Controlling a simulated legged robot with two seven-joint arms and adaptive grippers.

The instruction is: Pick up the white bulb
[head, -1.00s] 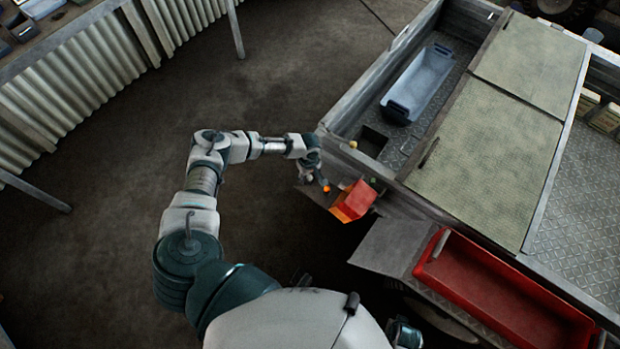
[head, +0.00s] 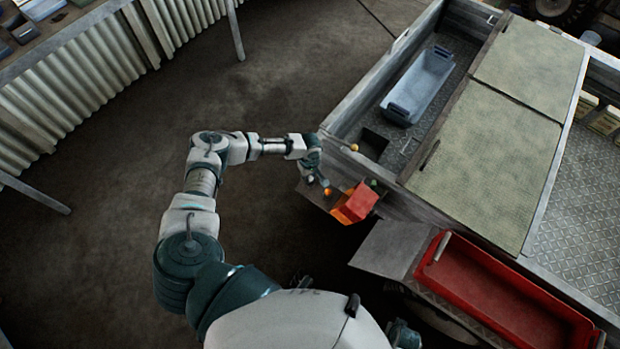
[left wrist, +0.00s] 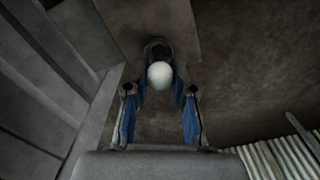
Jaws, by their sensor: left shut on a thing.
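The white bulb (left wrist: 160,76) is a round white ball between the fingertips of my left gripper (left wrist: 161,88) in the left wrist view. The gripper is shut on it, with a blue-padded finger on each side. A dark round part (left wrist: 158,48) shows just beyond the bulb; I cannot tell whether they touch. In the head view my left gripper (head: 318,178) is over a small grey shelf at the trailer's near corner. The bulb cannot be made out there. My right gripper is not in view.
A small orange ball (head: 327,191) and a red-orange box (head: 357,202) are close beside my left gripper. The trailer wall (head: 345,150) stands just beyond. A red tray (head: 505,300) is at lower right and a blue-grey bin (head: 420,82) lies inside the trailer. The floor at left is clear.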

